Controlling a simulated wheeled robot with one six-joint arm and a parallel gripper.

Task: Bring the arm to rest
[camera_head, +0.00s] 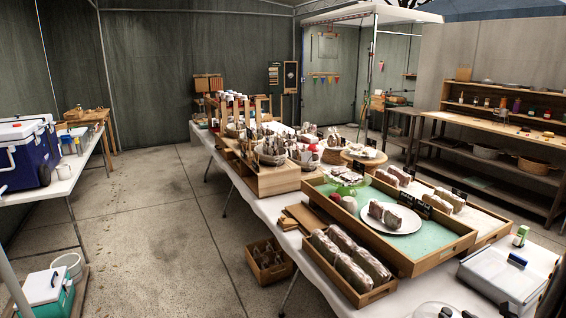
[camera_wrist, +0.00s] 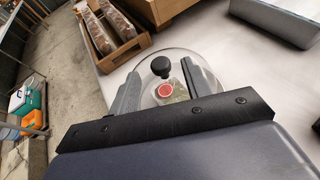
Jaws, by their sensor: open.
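My gripper (camera_wrist: 163,88) shows in the wrist view with its two grey fingers spread apart and nothing held between them. Beyond and between the fingers is a clear dome lid with a black knob (camera_wrist: 162,67). A red round item (camera_wrist: 165,91) shows through the lid. The picture does not settle how far the fingertips are from the lid.
The long white-covered table (camera_head: 262,205) carries a green-lined tray (camera_head: 330,190), a crate of wrapped loaves (camera_head: 375,294) and a metal box (camera_head: 508,275). Coolers stand at left (camera_head: 27,150) and on the floor (camera_head: 45,292). A wooden crate (camera_head: 268,262) sits beside the table. The middle floor is clear.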

